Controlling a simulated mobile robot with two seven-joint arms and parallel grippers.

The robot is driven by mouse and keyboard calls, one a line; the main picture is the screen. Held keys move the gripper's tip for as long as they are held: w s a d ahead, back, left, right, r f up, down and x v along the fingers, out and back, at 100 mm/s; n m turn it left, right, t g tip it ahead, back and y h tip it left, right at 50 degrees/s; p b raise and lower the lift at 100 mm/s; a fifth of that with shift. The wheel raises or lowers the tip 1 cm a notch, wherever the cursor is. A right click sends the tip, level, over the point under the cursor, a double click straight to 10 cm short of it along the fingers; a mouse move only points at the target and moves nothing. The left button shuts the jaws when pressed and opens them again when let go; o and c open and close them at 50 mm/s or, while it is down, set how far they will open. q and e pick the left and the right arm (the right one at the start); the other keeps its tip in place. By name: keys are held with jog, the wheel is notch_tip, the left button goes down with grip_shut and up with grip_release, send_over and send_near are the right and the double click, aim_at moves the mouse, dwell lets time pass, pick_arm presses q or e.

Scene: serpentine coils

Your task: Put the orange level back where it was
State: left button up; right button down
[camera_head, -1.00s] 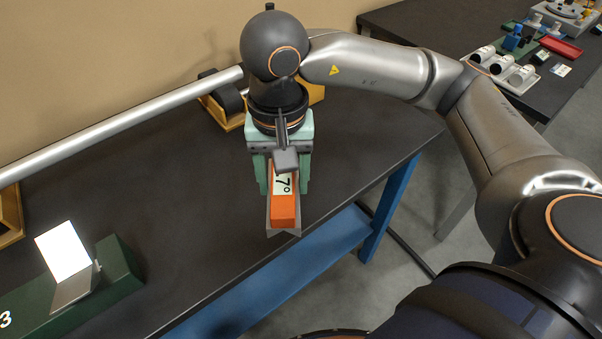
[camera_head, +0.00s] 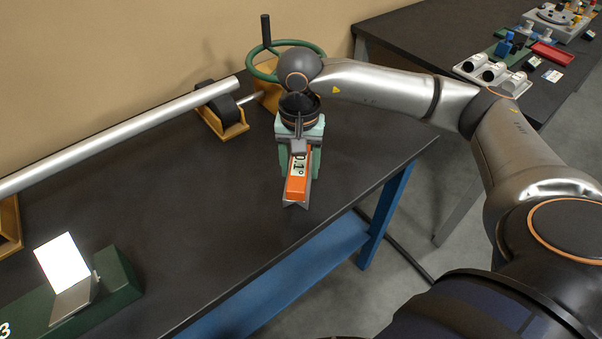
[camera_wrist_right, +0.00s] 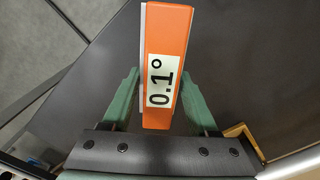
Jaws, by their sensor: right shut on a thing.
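The orange level (camera_head: 297,188) is between the green fingers of my right gripper (camera_head: 299,172), near the right front part of the dark table. It has a grey angled base, and its display reads 0.1° in the right wrist view (camera_wrist_right: 165,40). My right gripper is shut on it and points down in the head view. I cannot tell whether the level's base touches the table top. My left gripper is not in view.
A long silver tube (camera_head: 120,135) lies over a wooden roller stand (camera_head: 232,130). A green handwheel (camera_head: 255,68) stands behind my arm. The middle of the table (camera_head: 180,190) is clear.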

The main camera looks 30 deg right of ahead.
aim_at(301, 176)
jog(key=shift+w+d+f, duration=0.1)
jog(key=shift+d+f, duration=0.1)
jog(key=shift+f, duration=0.05)
jog(key=f, duration=0.3)
jog(key=shift+w+d+f+p, duration=0.1)
jog(key=shift+w+d+p, duration=0.1)
jog(key=shift+p, duration=0.15)
jog(key=shift+f, duration=0.25)
jog(key=shift+f, duration=0.2)
jog(key=shift+c, duration=0.8)
grip_release()
jog(key=shift+r, duration=0.15)
notch_tip(301, 176, up, 12)
jog(key=shift+r+b, duration=0.1)
jog(key=shift+b, duration=0.3)
